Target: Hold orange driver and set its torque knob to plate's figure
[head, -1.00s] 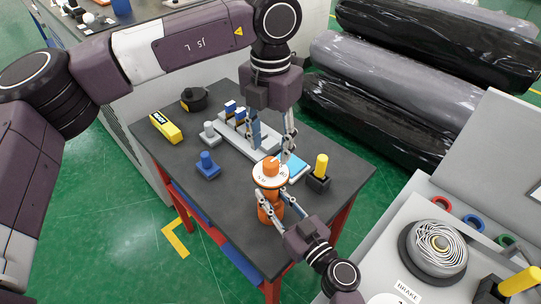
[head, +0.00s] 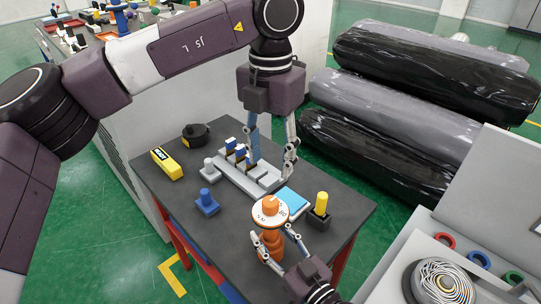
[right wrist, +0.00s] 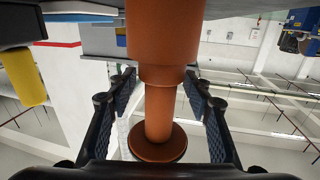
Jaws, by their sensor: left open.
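The orange driver (head: 273,244) stands roughly upright near the table's front edge, with an orange knob (head: 270,202) above a white dial disc (head: 259,215). The dial's dark marks are too small to read. My right gripper (head: 273,235) has its fingers on both sides of the driver body below the dial. In the right wrist view the fingertips lie close against the driver's collar (right wrist: 168,73), with gaps beside its narrower neck. My left gripper (head: 272,172) is open and empty, behind and above the knob. I cannot make out a plate with a readable figure.
Wrapped rolls (head: 420,95) lie behind.

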